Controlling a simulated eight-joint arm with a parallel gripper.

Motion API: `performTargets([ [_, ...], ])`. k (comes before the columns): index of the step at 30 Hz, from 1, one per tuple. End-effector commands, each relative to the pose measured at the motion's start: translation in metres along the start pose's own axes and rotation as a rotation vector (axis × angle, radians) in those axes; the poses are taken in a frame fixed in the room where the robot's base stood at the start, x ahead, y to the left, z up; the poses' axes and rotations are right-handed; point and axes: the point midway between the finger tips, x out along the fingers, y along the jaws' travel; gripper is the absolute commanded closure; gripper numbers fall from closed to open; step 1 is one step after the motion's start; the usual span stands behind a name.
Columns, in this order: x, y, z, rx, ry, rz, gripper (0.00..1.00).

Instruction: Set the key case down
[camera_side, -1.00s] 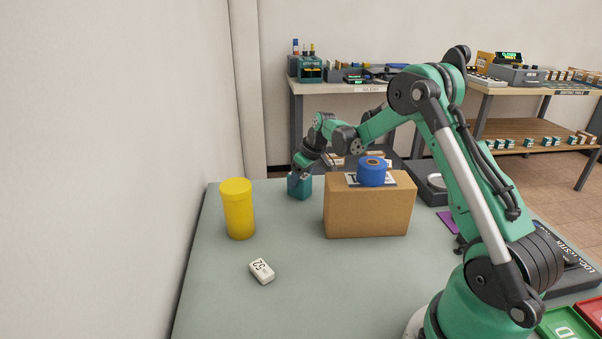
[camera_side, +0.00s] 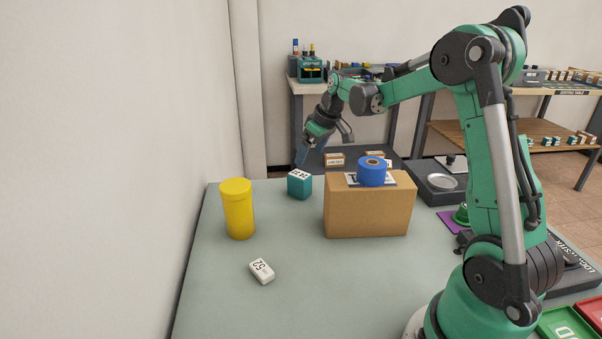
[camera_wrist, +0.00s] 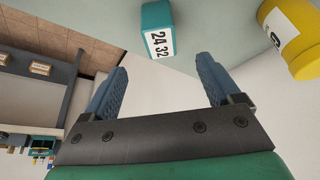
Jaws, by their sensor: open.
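The key case, a small teal block (camera_side: 299,188) with a white numbered label on top, stands upright on the grey-green table near its far edge. In the wrist view the key case (camera_wrist: 157,20) shows at the top, with "24 32" on its label. My gripper (camera_side: 303,155) is above the case and clear of it. In the wrist view its blue fingers (camera_wrist: 161,72) are spread wide apart with nothing between them.
A yellow canister (camera_side: 238,212) stands left of the case. A cardboard box (camera_side: 368,212) with a blue roll (camera_side: 372,174) on top stands to the right. A white block marked 52 (camera_side: 262,271) lies nearer. Bare table lies between them.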

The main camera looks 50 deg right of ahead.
Motion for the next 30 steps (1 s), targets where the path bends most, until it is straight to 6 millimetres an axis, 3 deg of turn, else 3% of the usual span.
performTargets([
  [3, -0.019, 0.0, 0.0, 0.001, 0.0, 0.0, 0.16],
  [8, -0.034, -0.002, 0.0, 0.0, 0.001, 0.0, 0.16],
  [11, -0.042, -0.016, 0.0, -0.003, 0.006, 0.004, 0.16],
  [16, -0.064, -0.077, 0.01, -0.009, 0.042, 0.021, 0.16],
  [21, -0.081, -0.144, 0.044, -0.01, 0.111, 0.03, 0.16],
  [25, -0.083, -0.178, 0.073, -0.008, 0.165, 0.021, 0.16],
  [30, -0.079, -0.2, 0.099, -0.004, 0.214, 0.004, 0.16],
])
